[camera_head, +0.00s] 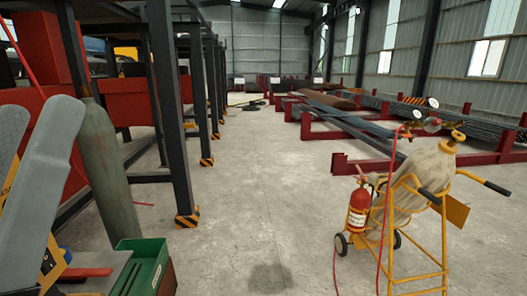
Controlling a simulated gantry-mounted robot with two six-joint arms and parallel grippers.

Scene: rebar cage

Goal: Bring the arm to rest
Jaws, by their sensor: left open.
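My left gripper (38,122) shows at the left edge as two grey slabs pointing up, with a gap between them. It is open and nothing is seen between the slabs. The rest of the left arm is cut off by the picture edge. My right gripper and right arm are not in view. No rebar cage is clearly seen in this view.
A grey-green gas cylinder (108,170) stands just right of my left gripper. A green toolbox (140,268) lies below it. A yellow cylinder cart (440,235) with a red extinguisher (358,212) stands at right. Red racks (350,165) hold bars. The middle floor is clear.

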